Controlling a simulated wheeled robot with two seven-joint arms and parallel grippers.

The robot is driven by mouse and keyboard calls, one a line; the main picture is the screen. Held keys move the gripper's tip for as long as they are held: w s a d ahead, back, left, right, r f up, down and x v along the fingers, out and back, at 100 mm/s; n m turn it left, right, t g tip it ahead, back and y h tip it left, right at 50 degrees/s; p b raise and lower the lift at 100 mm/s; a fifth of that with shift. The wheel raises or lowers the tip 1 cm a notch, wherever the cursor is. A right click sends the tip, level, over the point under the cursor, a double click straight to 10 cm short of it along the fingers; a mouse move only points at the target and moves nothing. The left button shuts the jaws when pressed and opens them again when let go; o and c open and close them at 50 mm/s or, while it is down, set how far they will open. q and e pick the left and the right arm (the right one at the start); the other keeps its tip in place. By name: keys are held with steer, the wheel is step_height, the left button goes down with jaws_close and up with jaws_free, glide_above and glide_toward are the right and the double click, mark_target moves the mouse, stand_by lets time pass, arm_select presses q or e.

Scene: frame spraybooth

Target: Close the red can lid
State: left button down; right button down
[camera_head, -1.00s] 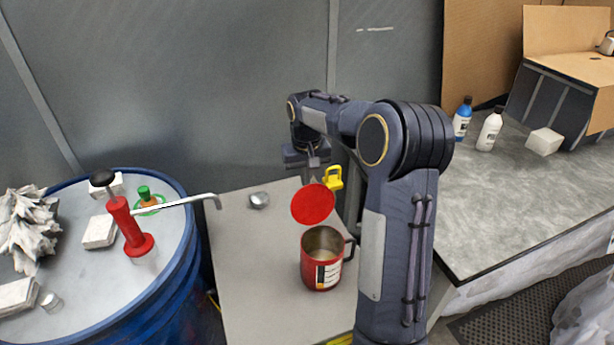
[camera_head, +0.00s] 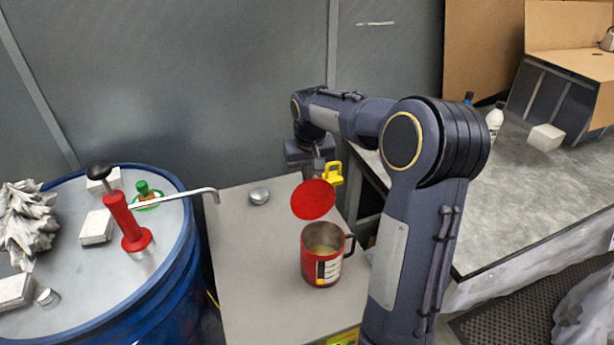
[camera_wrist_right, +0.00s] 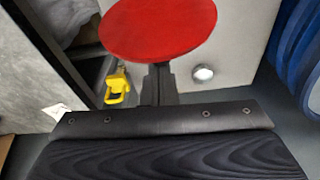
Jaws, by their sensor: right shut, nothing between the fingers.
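The red can (camera_head: 322,262) stands upright on a small grey table, its mouth open and its handle to the right. Its round red lid (camera_head: 313,199) is tilted up behind the mouth. My right gripper (camera_head: 317,176) is behind the raised lid, shut and empty, and partly hidden by the lid. In the right wrist view the lid (camera_wrist_right: 158,28) lies in front of the shut fingers (camera_wrist_right: 159,78) and covers their tips. I cannot tell whether they touch it. My left gripper is not in view.
A yellow object (camera_head: 332,173) sits just right of the lid. A small silver piece (camera_head: 259,195) lies on the grey table (camera_head: 250,270). A blue drum (camera_head: 165,290) with a red hand pump (camera_head: 127,225) stands left. A bench (camera_head: 530,200) is at right.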

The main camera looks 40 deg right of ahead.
steer(key=s+a+t+h+b, duration=0.1)
steer(key=s+t+b, duration=0.1)
steer(key=b, duration=0.5)
steer(key=s+a+t+b, duration=0.1)
steer(key=s+t+b, duration=0.2)
steer(key=b, duration=0.4)
steer(key=s+t+h+b, duration=0.1)
steer(key=s+t+b, duration=0.2)
steer(key=b, duration=0.5)
steer(key=shift+s+a+f+h, duration=0.2)
steer(key=shift+a+h, duration=0.1)
steer(key=shift+a, duration=0.1)
steer(key=s+a+f+t+h+b, duration=0.2)
steer(key=s+f+t+b, duration=0.3)
steer(key=b, duration=1.8)
steer(key=shift+s+a+f, duration=0.4)
steer(key=shift+s+f, duration=0.65)
steer(key=shift+s, duration=0.45)
steer(key=shift+f, duration=0.1)
steer(key=p, duration=0.4)
glide_toward(315, 196)
steer(key=s, duration=0.3)
steer(key=s+a+f, duration=0.4)
steer(key=s, duration=0.5)
steer(key=shift+f+t, duration=0.15)
steer(key=shift+t, duration=0.25)
